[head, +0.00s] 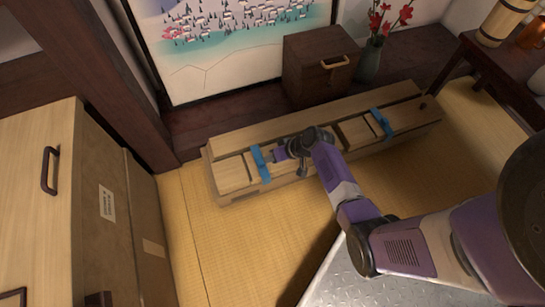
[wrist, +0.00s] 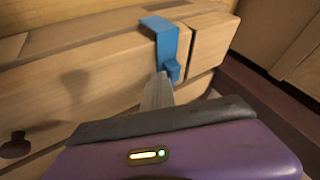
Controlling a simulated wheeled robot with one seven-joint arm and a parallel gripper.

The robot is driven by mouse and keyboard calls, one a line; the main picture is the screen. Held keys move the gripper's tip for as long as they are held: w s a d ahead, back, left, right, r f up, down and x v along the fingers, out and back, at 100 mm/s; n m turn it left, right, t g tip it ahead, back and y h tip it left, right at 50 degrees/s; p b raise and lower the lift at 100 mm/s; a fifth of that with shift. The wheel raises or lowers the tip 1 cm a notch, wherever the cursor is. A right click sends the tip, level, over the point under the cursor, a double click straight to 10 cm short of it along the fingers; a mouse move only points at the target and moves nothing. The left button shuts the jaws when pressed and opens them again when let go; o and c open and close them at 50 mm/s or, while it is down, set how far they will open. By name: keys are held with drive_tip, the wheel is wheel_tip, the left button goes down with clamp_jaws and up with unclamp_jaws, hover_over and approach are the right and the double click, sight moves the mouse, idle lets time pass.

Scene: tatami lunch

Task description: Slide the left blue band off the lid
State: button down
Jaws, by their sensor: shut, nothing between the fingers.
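A long wooden box with a lid (head: 235,176) lies on the tatami. The left blue band (head: 260,164) wraps over the lid near its left end; it also shows in the wrist view (wrist: 165,38), bent down over the lid's edge. The right blue band (head: 381,123) wraps over the lid near its right end. My gripper (head: 279,156) is just right of the left band, above the lid. In the wrist view the shut fingers (wrist: 160,88) point at the band's lower tab, close to or touching it; I cannot tell which. Nothing is held.
A small dark wooden cabinet (head: 308,66) and a vase with red flowers (head: 370,62) stand behind the box. A large pale wooden cabinet (head: 80,200) stands at the left. Open tatami (head: 225,250) lies in front of the box.

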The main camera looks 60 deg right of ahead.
drive_tip(key=w+a, duration=0.2)
drive_tip(key=a, duration=0.1)
drive_tip(key=w+a+p, duration=0.1)
drive_tip(key=w+a, duration=0.1)
drive_tip(key=a, duration=0.1)
drive_tip(key=w+a, duration=0.2)
drive_tip(key=a, duration=0.2)
drive_tip(key=shift+w+p, duration=0.3)
drive_tip(key=shift+w, duration=0.05)
